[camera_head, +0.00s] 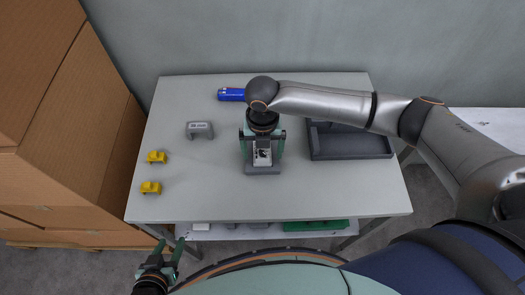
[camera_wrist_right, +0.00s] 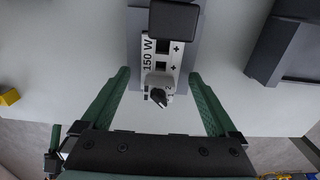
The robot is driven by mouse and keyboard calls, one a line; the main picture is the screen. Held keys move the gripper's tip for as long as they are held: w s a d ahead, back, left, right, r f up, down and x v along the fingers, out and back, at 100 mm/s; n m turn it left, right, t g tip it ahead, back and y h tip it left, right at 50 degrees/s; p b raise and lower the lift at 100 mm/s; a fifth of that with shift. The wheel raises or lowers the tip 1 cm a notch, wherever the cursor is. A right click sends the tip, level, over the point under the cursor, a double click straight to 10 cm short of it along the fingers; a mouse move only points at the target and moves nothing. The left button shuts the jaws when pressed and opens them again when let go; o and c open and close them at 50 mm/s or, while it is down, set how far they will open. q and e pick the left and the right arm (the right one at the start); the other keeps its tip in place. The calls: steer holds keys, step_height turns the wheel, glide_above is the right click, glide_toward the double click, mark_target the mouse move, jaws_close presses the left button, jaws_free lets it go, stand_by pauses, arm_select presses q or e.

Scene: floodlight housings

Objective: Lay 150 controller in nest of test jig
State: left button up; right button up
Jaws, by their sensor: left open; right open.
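The 150 controller (camera_wrist_right: 152,60), white with "150 W" printed on it and a small black knob, lies on the grey test jig (camera_wrist_right: 134,50) in the right wrist view. A black block covers its far end, so I cannot tell how fully it sits in the nest. In the head view the controller (camera_head: 263,158) shows small above the jig's grey base (camera_head: 263,171). My right gripper (camera_head: 263,148) is over the jig, open, its green fingers apart on both sides of the controller. My left gripper (camera_head: 170,247) is open and empty, off the table's front left corner.
A blue cylinder (camera_head: 231,94) lies at the back. A grey labelled block (camera_head: 200,130) and two yellow pieces, one behind (camera_head: 156,157) and one in front (camera_head: 151,188), stand at left. A dark tray (camera_head: 350,154) is at right. Cardboard boxes (camera_head: 60,130) stand left of the table.

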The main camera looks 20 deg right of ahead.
step_height(320, 180, up, 12)
steer(key=shift+f, duration=0.15)
stand_by(0.3)
